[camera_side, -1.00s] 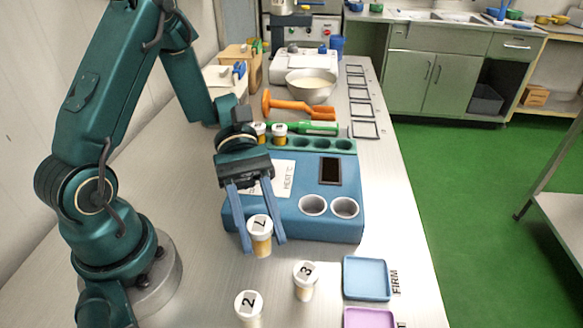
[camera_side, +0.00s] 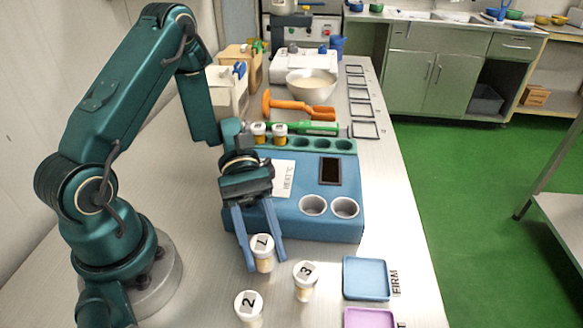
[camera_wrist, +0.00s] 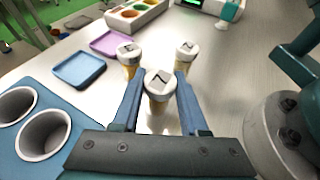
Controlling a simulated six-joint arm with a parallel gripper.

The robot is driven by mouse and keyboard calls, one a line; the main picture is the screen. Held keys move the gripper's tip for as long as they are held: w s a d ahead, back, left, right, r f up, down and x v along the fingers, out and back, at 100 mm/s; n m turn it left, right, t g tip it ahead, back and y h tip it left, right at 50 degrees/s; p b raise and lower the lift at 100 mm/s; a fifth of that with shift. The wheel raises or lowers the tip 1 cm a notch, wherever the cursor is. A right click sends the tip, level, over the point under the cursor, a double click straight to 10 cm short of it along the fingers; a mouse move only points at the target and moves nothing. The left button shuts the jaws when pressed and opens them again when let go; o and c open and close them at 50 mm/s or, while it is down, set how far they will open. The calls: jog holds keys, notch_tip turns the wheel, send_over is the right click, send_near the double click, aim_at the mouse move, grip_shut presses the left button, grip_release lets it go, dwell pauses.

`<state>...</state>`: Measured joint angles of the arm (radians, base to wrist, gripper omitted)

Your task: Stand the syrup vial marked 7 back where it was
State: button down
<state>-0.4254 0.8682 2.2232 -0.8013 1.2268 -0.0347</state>
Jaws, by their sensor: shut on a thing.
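In the wrist view the vial (camera_wrist: 158,84) stands between my fingers (camera_wrist: 157,100), cap toward the camera. It looks nearly upright; I cannot tell whether its base touches the table. The vial marked 3 (camera_side: 304,282) stands to its right in the side view, and the vial marked 2 (camera_side: 248,308) stands nearer the camera. In the wrist view they show as vial 3 (camera_wrist: 129,58) and vial 2 (camera_wrist: 186,53).
Behind my gripper is a blue block (camera_side: 300,225) with two empty round wells. A green rack (camera_side: 315,146) behind it holds two vials at its left. A blue tray (camera_side: 367,280) marked FIRM and a purple tray (camera_side: 368,318) lie at the right.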

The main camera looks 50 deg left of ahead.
jog(key=shift+f, duration=0.4)
jog(key=shift+c, duration=2.2)
grip_release()
jog(key=shift+r, duration=0.55)
jog(key=v, duration=1.2)
jog(key=shift+d+r, duration=0.1)
jog(key=s+d+r+m+t+y, duration=0.3)
jog(key=s+r+m+t+y, duration=0.2)
jog(key=m+t+y, duration=0.5)
notch_tip(320, 180, up, 2)
jog(key=m+y, duration=0.2)
jog(key=m, duration=0.2)
jog(key=shift+s+d+y, duration=0.15)
jog(key=shift+d+y, duration=0.05)
jog(key=shift+y, duration=0.2)
